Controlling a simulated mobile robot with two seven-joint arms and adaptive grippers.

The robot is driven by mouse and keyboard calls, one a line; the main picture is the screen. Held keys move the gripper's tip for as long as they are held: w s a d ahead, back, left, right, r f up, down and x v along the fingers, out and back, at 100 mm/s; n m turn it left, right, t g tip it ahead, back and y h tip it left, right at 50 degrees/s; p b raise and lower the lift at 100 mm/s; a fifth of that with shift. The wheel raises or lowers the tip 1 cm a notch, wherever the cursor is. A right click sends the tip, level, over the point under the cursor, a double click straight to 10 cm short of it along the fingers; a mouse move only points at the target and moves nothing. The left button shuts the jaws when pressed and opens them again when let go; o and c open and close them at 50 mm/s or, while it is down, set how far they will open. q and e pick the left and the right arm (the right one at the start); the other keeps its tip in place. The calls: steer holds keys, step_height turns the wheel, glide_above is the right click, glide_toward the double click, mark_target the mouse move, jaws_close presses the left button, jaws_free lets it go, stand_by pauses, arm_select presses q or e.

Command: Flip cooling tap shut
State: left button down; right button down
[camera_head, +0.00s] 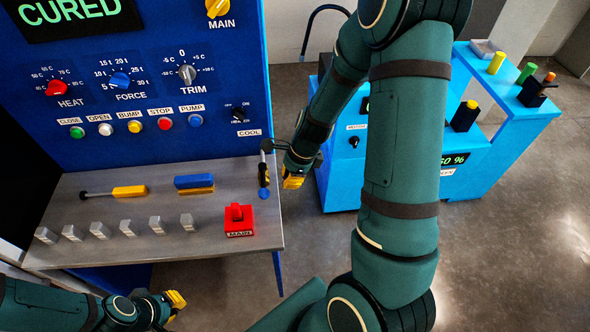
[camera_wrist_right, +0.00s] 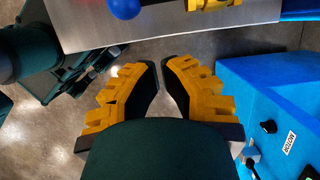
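The cooling tap (camera_head: 266,147) stands at the right end of the grey shelf, below the COOL label (camera_head: 249,133). Its dark lever with a blue ball end (camera_head: 263,193) points toward the shelf front. In the right wrist view the blue ball (camera_wrist_right: 125,8) and a yellow fitting (camera_wrist_right: 215,5) are cut off at the top edge. My right gripper (camera_head: 292,181) is just right of the shelf edge, beside the lever and apart from it. In the wrist view its fingertips (camera_wrist_right: 160,66) are close together with nothing between them. My left gripper (camera_head: 175,300) is below the shelf front; its finger gap is unclear.
The blue panel (camera_head: 210,50) with dials and buttons rises behind the shelf (camera_head: 100,190). A red MAIN switch (camera_head: 239,216), a yellow-handled tool (camera_head: 129,191), a blue-topped block (camera_head: 194,183) and several grey blocks (camera_head: 128,228) sit on it. A light-blue bench (camera_head: 485,170) stands right.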

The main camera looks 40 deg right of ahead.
mark_target(263, 181)
steer(key=shift+w+a+f, duration=0.2)
steer(key=shift+w+a, duration=0.3)
steer(key=shift+a, duration=0.35)
steer(key=shift+w+a+f, duration=0.15)
steer(key=shift+w+a, duration=0.35)
steer(key=shift+a, duration=0.35)
steer(key=shift+p, duration=0.3)
